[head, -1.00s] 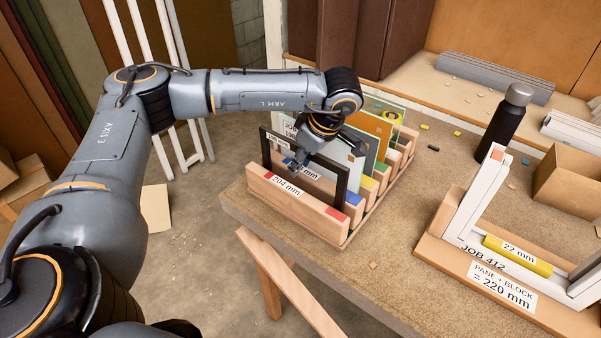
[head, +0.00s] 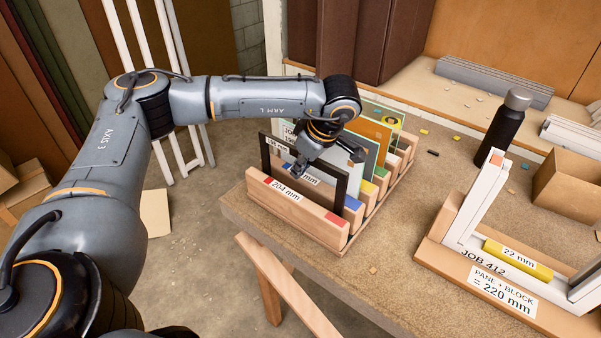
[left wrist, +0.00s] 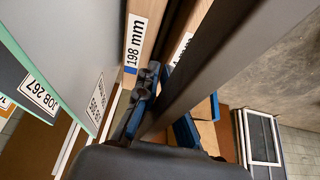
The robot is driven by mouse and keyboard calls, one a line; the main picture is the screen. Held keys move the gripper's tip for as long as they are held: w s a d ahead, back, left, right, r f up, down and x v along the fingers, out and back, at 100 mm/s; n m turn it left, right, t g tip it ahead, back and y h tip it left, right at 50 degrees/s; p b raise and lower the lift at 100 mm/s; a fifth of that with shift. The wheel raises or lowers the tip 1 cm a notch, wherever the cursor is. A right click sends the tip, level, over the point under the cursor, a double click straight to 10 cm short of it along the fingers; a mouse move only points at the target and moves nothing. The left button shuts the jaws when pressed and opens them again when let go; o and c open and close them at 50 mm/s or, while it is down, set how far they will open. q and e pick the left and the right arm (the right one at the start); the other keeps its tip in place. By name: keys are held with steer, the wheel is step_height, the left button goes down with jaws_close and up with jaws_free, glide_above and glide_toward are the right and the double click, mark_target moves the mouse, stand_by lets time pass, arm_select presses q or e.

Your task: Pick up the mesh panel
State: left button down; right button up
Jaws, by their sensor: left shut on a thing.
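The mesh panel looks to be the dark-framed panel (head: 344,188) in the front of the wooden rack (head: 295,209), behind the strip marked 204 mm. It stands upright, its lower edge hidden by the rack. My left gripper (head: 298,172) reaches down at the panel from above. In the left wrist view, my left gripper (left wrist: 163,118) has its blue fingers on both sides of a dark frame bar (left wrist: 205,65), shut on it. The panel's mesh cannot be made out. My right gripper is not in view.
Other panels, such as an orange one (head: 375,134), stand close behind in the same rack. A black bottle (head: 503,130) stands at the back right. A JOB 412 frame (head: 463,205) with a yellow block (head: 518,260) is at the right. The bench between is mostly clear.

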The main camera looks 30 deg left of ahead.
arm_select(q)
step_height(320, 180, up, 10)
steer(key=b, duration=0.2)
steer(key=shift+b, duration=0.4)
step_height(320, 180, up, 16)
steer(key=p, duration=0.9)
steer(key=shift+f, duration=0.15)
